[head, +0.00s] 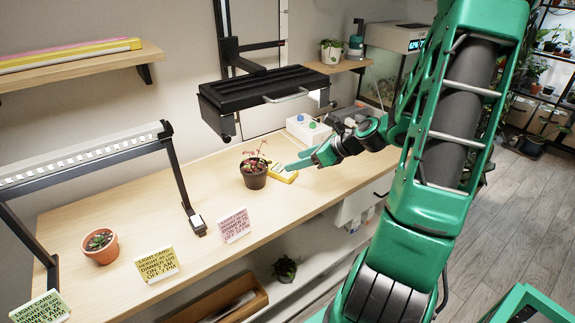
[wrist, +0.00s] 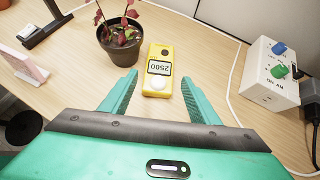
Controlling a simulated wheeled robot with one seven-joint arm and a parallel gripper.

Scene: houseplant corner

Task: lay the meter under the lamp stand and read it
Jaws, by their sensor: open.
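The meter (wrist: 157,72) is a yellow handheld unit with a white round sensor and a display that appears to read 2500, upside down in the wrist view. It lies flat on the wooden bench beside a dark plant pot (wrist: 121,45); in the head view the meter (head: 286,176) is partly hidden by my gripper. My gripper (wrist: 158,88) is open, with its green fingers either side of the meter's near end and nothing held. The lamp stand (head: 182,185) with its lit bar (head: 75,159) stands at the left of the bench.
A black lamp (head: 262,90) hangs over the bench behind the dark pot. A white control box (wrist: 272,72) with blue and green knobs stands right of the meter, with a white cable (wrist: 229,75) between. Light cards (head: 234,226) and a terracotta pot (head: 100,246) line the front left.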

